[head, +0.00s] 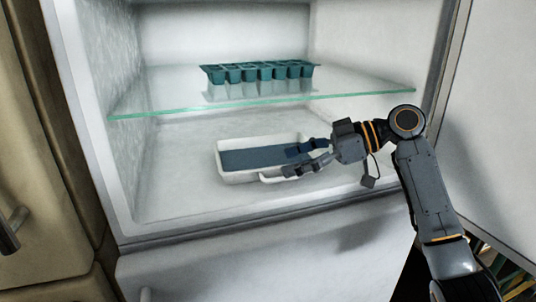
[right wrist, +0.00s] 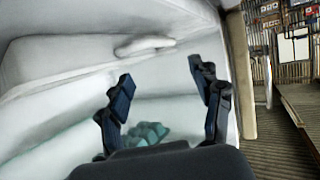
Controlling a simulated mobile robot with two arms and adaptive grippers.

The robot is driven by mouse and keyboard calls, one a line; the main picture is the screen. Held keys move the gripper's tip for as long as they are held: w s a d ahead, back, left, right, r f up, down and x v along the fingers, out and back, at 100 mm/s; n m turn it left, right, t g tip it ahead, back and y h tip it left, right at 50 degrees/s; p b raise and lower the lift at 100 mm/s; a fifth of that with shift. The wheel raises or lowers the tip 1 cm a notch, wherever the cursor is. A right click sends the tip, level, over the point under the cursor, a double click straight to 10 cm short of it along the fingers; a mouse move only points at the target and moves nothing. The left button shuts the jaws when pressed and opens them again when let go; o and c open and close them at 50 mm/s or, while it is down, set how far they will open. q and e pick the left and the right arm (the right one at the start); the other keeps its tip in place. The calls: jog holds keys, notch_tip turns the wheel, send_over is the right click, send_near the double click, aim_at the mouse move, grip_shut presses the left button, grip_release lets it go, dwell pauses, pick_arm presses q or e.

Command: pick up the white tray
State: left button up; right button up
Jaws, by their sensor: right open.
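The white tray (head: 232,176) is a shallow rectangular dish with a dark blue-grey inside and a pale handle on its front side. It rests on the white floor of the open fridge compartment, below the glass shelf. My right gripper (head: 290,161) reaches in from the right, its fingers over the tray's right front part near the handle. One finger shows over the dark inside, the other by the front rim; contact cannot be told. In the right wrist view the two fingers (right wrist: 163,76) stand apart with nothing visibly held between them. My left gripper is out of view.
A glass shelf (head: 150,98) spans above the tray and holds a teal ice-cube tray (head: 260,72). The open fridge door (head: 492,125) stands at right. The compartment floor left of the tray is clear. A beige cabinet (head: 40,150) is at far left.

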aim_at(260, 172)
jog(key=shift+x, duration=1.1)
jog(key=shift+a+f+p, duration=0.1)
jog(key=shift+a+p, duration=0.1)
jog(key=shift+p, duration=0.1)
jog(key=shift+w+a+f, duration=0.15)
jog(key=p+x, duration=0.1)
jog(key=x, duration=0.1)
jog(key=p+x, duration=0.1)
jog(key=x, duration=0.1)
jog(key=shift+a+f+p, duration=0.1)
jog(key=shift+p, duration=0.25)
jog(key=shift+a+f, duration=0.2)
jog(key=shift+c, duration=0.2)
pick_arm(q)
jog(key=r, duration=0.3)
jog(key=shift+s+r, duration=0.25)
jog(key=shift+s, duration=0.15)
pick_arm(e)
jog(key=shift+d, duration=0.1)
jog(key=c, duration=1.3)
